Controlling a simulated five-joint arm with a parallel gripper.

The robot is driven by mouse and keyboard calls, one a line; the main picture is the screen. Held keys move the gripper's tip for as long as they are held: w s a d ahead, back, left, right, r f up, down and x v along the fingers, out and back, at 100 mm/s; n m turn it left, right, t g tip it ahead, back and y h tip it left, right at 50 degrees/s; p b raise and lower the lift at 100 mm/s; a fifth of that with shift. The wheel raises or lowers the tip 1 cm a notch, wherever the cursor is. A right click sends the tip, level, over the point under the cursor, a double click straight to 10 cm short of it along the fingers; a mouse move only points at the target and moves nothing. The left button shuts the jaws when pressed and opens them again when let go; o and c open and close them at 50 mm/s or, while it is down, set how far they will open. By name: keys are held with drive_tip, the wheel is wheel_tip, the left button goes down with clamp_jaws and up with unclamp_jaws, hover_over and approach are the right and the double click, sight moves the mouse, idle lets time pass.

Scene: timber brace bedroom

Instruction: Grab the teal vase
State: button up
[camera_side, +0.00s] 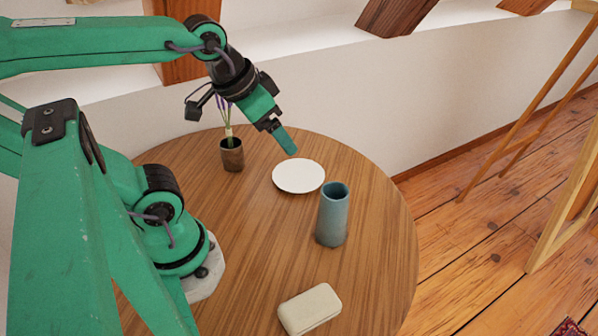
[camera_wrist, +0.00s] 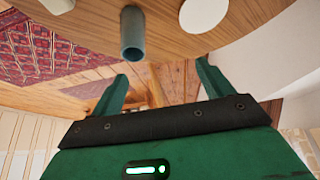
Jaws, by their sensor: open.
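The teal vase (camera_side: 332,216) stands upright on the round wooden table, right of the middle in the side view. It also shows at the top of the wrist view (camera_wrist: 132,38), with its open mouth towards the camera. My gripper (camera_side: 288,146) is above the table, up and to the left of the vase and apart from it, near the white plate in the picture. In the wrist view my gripper (camera_wrist: 162,85) has its two green fingers spread, with nothing between them. The vase appears just beyond the fingertips there.
A white plate (camera_side: 298,176) lies behind the vase. A small dark pot with purple flowers (camera_side: 232,154) stands at the back left. A cream box-like object (camera_side: 310,309) lies at the front. The round table (camera_side: 375,250) is bare right of the vase, near its edge.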

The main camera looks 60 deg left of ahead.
drive_tip(key=shift+w, duration=0.15)
drive_tip(key=n+g, duration=0.5)
drive_tip(key=g, duration=0.1)
approach(335, 197)
drive_tip(key=s+d, duration=0.2)
wheel_tip(335, 197, down, 8)
idle(1.0)
drive_tip(key=shift+r, duration=0.1)
drive_tip(key=shift+c, duration=0.2)
clamp_jaws()
drive_tip(key=shift+r, duration=0.1)
idle(0.3)
